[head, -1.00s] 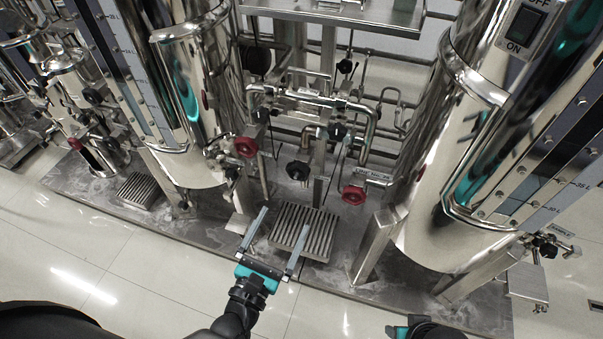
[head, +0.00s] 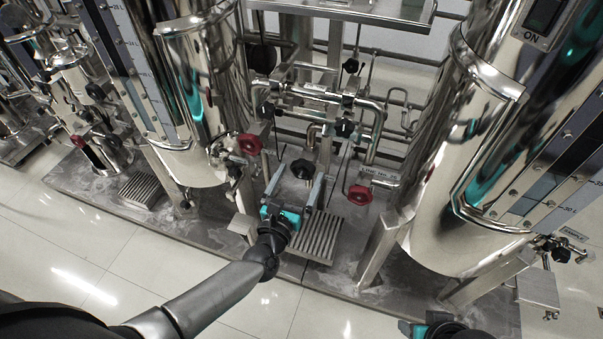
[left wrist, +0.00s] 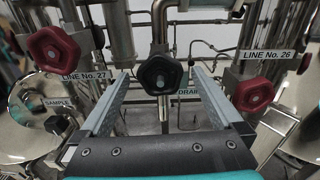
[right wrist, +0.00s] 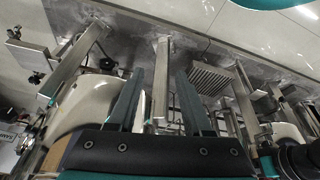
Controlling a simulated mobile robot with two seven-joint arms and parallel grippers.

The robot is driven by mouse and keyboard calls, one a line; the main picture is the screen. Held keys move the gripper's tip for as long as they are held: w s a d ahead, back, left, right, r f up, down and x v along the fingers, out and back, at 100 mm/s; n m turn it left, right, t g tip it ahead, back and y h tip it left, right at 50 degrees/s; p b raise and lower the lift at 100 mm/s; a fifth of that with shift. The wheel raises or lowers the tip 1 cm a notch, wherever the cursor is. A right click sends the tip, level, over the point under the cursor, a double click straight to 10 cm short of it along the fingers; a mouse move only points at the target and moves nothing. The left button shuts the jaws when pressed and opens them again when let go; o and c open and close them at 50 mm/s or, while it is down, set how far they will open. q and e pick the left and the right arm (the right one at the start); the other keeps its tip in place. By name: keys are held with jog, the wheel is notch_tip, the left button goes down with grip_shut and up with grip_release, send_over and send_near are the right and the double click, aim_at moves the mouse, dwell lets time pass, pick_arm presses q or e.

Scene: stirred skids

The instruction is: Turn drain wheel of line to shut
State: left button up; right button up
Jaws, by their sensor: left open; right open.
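The black drain wheel (head: 303,169) sits low between the two steel columns. In the left wrist view the black wheel (left wrist: 159,76) faces me, with a partly hidden DRAIN label (left wrist: 187,92) behind it. My left gripper (head: 296,179) is open, its fingers pointing at the wheel. In the left wrist view the wheel appears between the two fingers (left wrist: 158,72), with gaps on both sides; I cannot tell whether the tips reach it. My right gripper (head: 430,328) is at the bottom edge of the head view. In the right wrist view its fingers (right wrist: 160,75) are open and empty.
Red wheels flank the drain wheel: one by the LINE No. 27 label (left wrist: 84,76), one by the LINE No. 26 label (left wrist: 265,54). A steel grate (head: 316,236) lies below my left gripper. Large steel columns (head: 470,150) and pipes crowd both sides. The tiled floor in front is clear.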

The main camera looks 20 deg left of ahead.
pick_arm(q)
jog(key=shift+w, duration=1)
jog(key=c, duration=1.3)
